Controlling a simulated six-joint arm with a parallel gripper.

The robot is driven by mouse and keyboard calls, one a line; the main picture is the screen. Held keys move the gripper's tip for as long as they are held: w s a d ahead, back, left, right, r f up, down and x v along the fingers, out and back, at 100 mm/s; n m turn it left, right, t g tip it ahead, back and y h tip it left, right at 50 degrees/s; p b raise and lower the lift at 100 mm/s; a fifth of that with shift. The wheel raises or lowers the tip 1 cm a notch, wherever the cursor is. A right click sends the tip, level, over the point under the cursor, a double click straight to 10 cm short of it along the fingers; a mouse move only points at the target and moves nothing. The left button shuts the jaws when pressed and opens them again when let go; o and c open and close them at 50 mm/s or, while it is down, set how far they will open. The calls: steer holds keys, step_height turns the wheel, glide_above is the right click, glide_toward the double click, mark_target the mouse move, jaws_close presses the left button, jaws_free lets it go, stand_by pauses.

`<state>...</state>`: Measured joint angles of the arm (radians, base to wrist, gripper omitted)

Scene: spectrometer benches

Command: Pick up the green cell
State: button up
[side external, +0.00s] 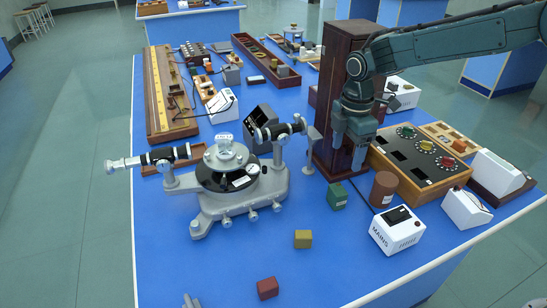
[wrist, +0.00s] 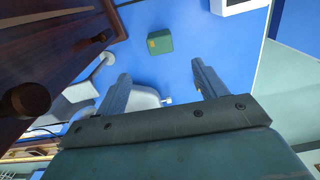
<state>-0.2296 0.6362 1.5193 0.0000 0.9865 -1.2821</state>
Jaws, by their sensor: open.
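The green cell (side external: 337,196) is a small green block standing on the blue bench top, in front of the tall dark wooden cabinet. In the wrist view the green cell (wrist: 160,41) lies beyond the fingertips, near the top middle, with a small yellow mark on it. My gripper (side external: 352,155) is open and empty, above the bench and higher than the green cell, in front of the cabinet. Its two fingers show apart in the wrist view (wrist: 160,80). A yellow cell (side external: 303,239) and a red cell (side external: 267,288) stand nearer the front.
The tall wooden cabinet (side external: 347,50) stands close beside my gripper. A spectrometer (side external: 215,205) is to the left of the green cell. A brown cylinder (side external: 384,189) and a white mains box (side external: 397,231) are to its right. The bench front middle is mostly clear.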

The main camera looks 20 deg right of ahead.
mark_target(338, 189)
steer(key=shift+f, duration=0.15)
steer(key=shift+f, duration=4.15)
steer(key=shift+f, duration=0.1)
steer(key=shift+a+f, duration=0.1)
steer(key=shift+f, duration=2.4)
steer(key=c, duration=1.1)
steer(key=shift+c, duration=0.2)
steer(key=shift+r, duration=0.2)
